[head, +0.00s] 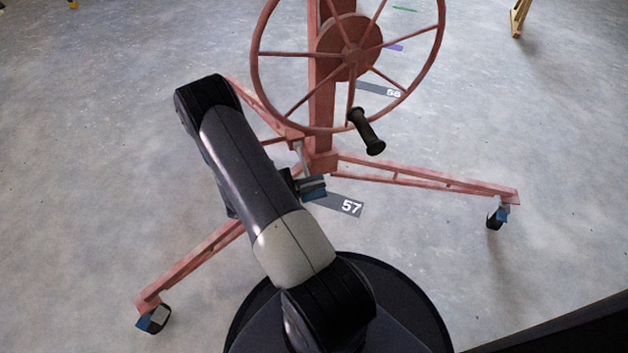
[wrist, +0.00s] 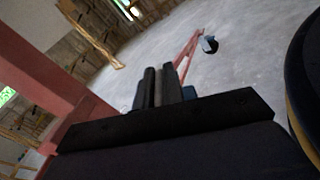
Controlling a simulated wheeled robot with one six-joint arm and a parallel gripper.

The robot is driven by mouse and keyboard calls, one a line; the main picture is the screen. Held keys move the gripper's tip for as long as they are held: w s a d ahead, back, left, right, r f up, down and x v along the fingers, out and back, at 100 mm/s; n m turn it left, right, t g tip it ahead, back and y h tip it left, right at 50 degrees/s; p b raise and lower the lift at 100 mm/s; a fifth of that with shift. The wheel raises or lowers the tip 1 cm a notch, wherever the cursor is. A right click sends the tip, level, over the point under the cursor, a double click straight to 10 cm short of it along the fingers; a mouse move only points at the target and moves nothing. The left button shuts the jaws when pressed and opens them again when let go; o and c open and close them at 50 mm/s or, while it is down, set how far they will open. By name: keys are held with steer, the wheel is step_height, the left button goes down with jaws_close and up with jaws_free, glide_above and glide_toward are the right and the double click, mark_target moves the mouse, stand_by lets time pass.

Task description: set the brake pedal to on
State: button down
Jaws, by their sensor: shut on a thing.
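The red panel lift (head: 321,100) stands in front of me, its mast upright above spread legs. A grey rod (head: 302,156) runs down from near the mast's foot to my gripper (head: 308,184). A small blue piece, which I take for the brake pedal (head: 316,196), shows at the fingertips. In the wrist view my gripper (wrist: 160,86) has its two fingers close together, with a bit of blue (wrist: 189,92) beside the right finger. The gripper is shut on the pedal; the fingers hide most of it, so its exact angle cannot be told.
The spoked handwheel (head: 352,48) with a black crank grip (head: 366,131) is above and right of my gripper. Legs reach to a left caster (head: 154,319) and a right caster (head: 497,216). A floor label 57 (head: 345,206) lies beside the gripper. Open floor surrounds the lift.

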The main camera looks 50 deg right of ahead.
steer(key=shift+w+f+b, duration=0.15)
steer(key=shift+f+b, duration=0.3)
steer(key=shift+f, duration=0.4)
steer(key=c, duration=1.5)
jaws_free()
steer(key=p+v, duration=0.2)
steer(key=v, duration=0.8)
steer(key=shift+w+a, duration=0.15)
steer(key=shift+a, duration=0.25)
